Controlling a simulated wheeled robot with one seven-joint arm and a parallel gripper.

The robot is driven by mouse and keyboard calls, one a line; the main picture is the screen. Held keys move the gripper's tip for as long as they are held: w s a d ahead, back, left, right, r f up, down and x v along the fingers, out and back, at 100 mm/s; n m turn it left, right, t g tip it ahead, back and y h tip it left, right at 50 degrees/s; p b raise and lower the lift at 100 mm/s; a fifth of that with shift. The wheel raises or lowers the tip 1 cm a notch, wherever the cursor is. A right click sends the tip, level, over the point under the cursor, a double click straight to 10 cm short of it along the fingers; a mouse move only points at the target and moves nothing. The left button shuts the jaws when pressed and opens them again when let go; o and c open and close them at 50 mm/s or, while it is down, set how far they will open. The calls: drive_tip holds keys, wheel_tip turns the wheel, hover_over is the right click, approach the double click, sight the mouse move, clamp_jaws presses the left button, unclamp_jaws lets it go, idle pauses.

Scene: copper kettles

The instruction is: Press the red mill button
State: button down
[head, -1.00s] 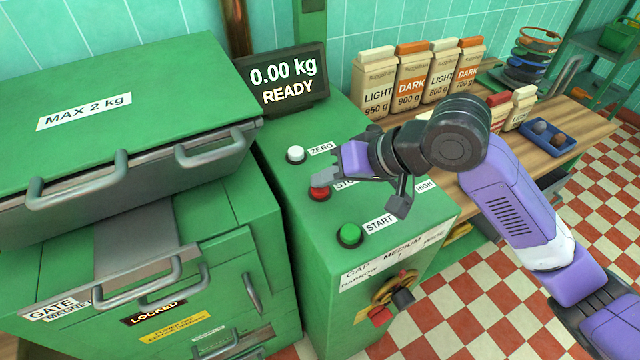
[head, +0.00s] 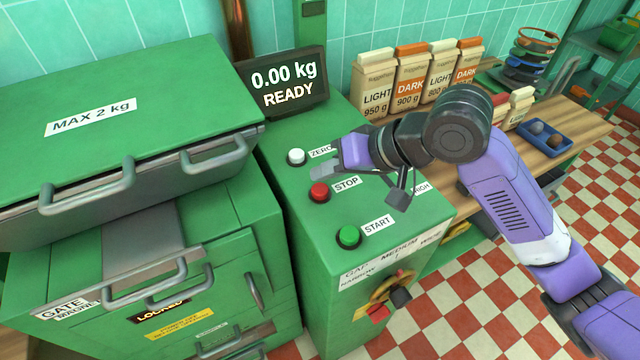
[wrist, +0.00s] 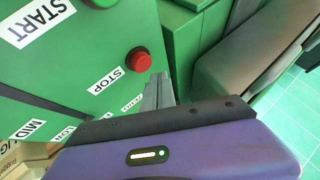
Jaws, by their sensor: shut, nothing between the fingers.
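The red button (head: 319,192), labelled STOP, sits on top of the green control box (head: 300,240), between the white ZERO button (head: 296,157) and the green START button (head: 348,237). In the wrist view the red button (wrist: 138,60) is fully visible, beyond the tip of my gripper (wrist: 158,90) and a little to its left. My gripper (head: 322,173) is shut and empty. In the head view its tip is just above the red button in the picture, with a gap between them. The wrist view also shows the gap.
The display (head: 285,82) reads 0.00 kg READY. The green machine with the MAX 2 kg lid (head: 110,110) and metal handles stands at the left. Coffee bags (head: 408,82) and a blue tray (head: 545,138) are on the wooden counter. A gap knob (head: 400,296) is on the box's front.

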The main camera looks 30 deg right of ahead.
sight(324, 190)
drive_tip(key=shift+r+p, duration=1.55)
drive_tip(key=shift+r, duration=0.6)
